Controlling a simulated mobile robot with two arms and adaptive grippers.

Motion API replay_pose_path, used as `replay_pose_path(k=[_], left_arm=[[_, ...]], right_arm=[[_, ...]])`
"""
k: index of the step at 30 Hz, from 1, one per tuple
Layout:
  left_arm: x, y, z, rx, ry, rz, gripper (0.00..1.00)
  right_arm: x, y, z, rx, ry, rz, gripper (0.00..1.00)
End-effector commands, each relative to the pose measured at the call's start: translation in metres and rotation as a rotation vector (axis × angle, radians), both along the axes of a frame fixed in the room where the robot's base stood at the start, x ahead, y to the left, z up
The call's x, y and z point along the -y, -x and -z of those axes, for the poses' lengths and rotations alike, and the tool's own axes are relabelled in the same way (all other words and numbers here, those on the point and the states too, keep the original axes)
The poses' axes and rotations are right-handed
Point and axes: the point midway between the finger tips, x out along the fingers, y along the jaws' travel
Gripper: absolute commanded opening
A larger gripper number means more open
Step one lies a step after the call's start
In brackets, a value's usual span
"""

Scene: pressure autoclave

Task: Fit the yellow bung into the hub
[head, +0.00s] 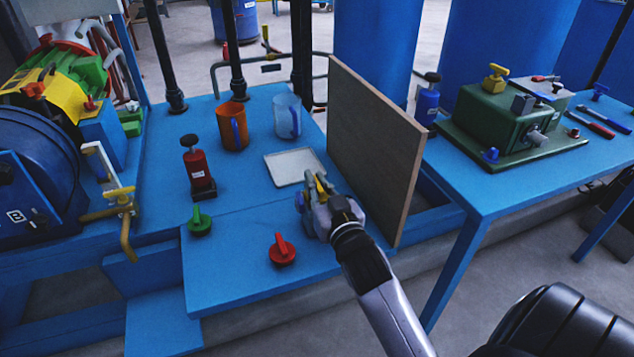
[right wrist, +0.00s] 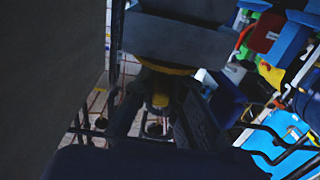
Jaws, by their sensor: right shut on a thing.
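The yellow bung (head: 321,184) shows as a yellow piece between the fingers of my right gripper (head: 318,197). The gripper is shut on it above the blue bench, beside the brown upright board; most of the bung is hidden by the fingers. In the right wrist view a small yellow patch (right wrist: 160,100) shows between dark gripper parts. The round blue vessel face (head: 35,190), marked B, stands at the far left with dark fittings on it. I cannot tell which part is the hub. My left gripper is not in view.
A green bung (head: 200,222) and a red bung (head: 282,250) stand on the bench (head: 235,285). Behind are a red bottle (head: 198,172), orange jug (head: 232,128), clear jug (head: 287,115) and white tray (head: 292,166). The board (head: 375,140) stands close right of my gripper.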

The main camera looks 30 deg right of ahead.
Motion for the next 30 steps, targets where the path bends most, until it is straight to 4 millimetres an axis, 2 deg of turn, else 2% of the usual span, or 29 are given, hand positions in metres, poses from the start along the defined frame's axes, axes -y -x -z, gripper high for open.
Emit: replay_pose_path(k=[6, 7, 17, 26, 30], left_arm=[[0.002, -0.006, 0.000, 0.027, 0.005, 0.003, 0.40], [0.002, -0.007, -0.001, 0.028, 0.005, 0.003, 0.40], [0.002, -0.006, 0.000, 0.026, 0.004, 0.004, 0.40], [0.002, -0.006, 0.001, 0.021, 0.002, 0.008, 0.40], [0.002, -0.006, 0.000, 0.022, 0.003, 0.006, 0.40]], right_arm=[[0.000, 0.000, 0.005, 0.000, 0.000, 0.000, 0.00], [0.000, 0.000, 0.004, 0.001, 0.000, 0.000, 0.13], [0.000, 0.000, 0.004, 0.000, 0.000, 0.000, 0.34], [0.000, 0.001, 0.004, -0.001, 0.000, 0.000, 0.34], [-0.004, 0.013, 0.005, -0.002, -0.001, -0.001, 0.34]])
